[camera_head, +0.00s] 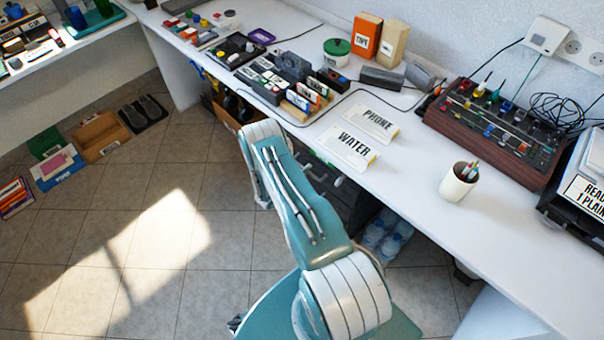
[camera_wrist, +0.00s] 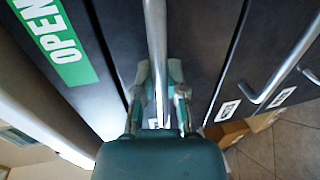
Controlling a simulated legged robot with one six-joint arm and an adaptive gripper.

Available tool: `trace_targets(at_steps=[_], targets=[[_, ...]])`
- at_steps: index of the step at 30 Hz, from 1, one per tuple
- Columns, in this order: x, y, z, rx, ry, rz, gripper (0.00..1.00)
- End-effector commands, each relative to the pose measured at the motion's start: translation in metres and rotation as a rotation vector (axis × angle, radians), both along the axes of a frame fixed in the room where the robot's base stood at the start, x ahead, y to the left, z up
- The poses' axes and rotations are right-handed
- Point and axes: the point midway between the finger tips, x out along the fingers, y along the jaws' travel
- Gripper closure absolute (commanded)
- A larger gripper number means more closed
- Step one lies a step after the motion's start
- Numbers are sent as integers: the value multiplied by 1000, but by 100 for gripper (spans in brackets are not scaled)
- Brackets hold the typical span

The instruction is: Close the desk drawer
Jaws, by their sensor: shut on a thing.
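The desk drawer is a dark front with a grey bar handle (camera_wrist: 157,30), seen close up in the wrist view. My gripper (camera_wrist: 159,80) has its two fingers on either side of this bar and is shut on it. A green label reading OPEN (camera_wrist: 58,38) is on a dark surface left of the handle. In the head view a dark drawer unit (camera_head: 356,206) shows in part under the desk, and my arm hides much of it. My gripper is not visible there. How far the drawer stands out is hard to tell.
More dark fronts with bar handles (camera_wrist: 285,72) and small white labels lie to the right in the wrist view. The white desk (camera_head: 405,185) runs above the unit. Water bottles (camera_head: 385,235) stand under it. The tiled floor (camera_head: 150,215) to the left is mostly clear.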

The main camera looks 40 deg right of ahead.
Motion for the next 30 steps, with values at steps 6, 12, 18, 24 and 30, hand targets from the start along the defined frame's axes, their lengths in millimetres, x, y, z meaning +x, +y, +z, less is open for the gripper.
trace_targets(at_steps=[6, 12, 18, 24, 30], targets=[[-1, -2, -3, 8, 2, -2, 80], [-1, -2, -1, 5, 1, -3, 49], [-1, -1, 0, 3, 0, -2, 49], [-1, 16, 3, 3, 1, 2, 49], [-3, 56, 11, 4, 2, 3, 49]])
